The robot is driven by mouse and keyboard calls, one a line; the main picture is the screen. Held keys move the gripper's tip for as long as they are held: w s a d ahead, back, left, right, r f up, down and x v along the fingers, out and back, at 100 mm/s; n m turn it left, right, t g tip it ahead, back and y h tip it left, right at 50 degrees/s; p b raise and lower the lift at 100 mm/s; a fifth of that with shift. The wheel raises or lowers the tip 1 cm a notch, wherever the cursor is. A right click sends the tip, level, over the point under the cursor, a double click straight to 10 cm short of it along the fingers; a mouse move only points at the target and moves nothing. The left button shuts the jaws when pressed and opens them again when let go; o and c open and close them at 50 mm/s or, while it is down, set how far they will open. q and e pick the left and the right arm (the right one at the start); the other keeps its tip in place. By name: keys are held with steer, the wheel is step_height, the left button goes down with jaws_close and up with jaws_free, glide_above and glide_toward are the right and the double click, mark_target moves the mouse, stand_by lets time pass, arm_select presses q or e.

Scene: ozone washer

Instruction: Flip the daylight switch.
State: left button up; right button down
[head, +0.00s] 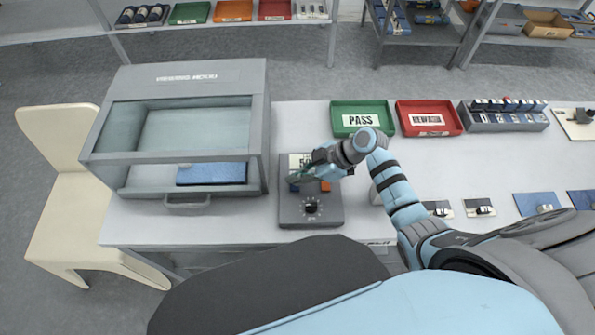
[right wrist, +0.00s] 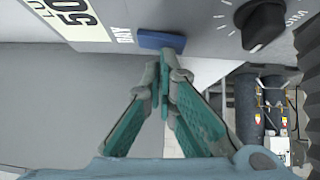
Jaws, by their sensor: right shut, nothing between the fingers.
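In the right wrist view, a blue rocker switch (right wrist: 160,41) sits beside the label "DAY" (right wrist: 124,36). My right gripper (head: 293,179) is over the upper left of the box in the head view. In the right wrist view its closed fingertips (right wrist: 164,75) are empty and close to the blue switch; contact cannot be told. My left gripper is out of view.
The glass-fronted washer cabinet (head: 258,120) stands left of the box, with a blue item (head: 211,174) inside. A green PASS tray (head: 360,105) and a red tray (head: 428,132) lie behind. Small devices lie to the right. A cream chair (head: 62,220) stands at left.

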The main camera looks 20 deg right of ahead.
steer(key=r+p, duration=0.2)
steer(key=r, duration=0.1)
steer(key=r+p, duration=0.1)
steer(key=p, duration=0.1)
steer(key=shift+w+r, duration=0.25)
steer(key=shift+r, duration=0.05)
steer(key=w+d+b+v, duration=0.1)
steer(key=v, duration=0.8)
steer(key=shift+d+f, duration=0.1)
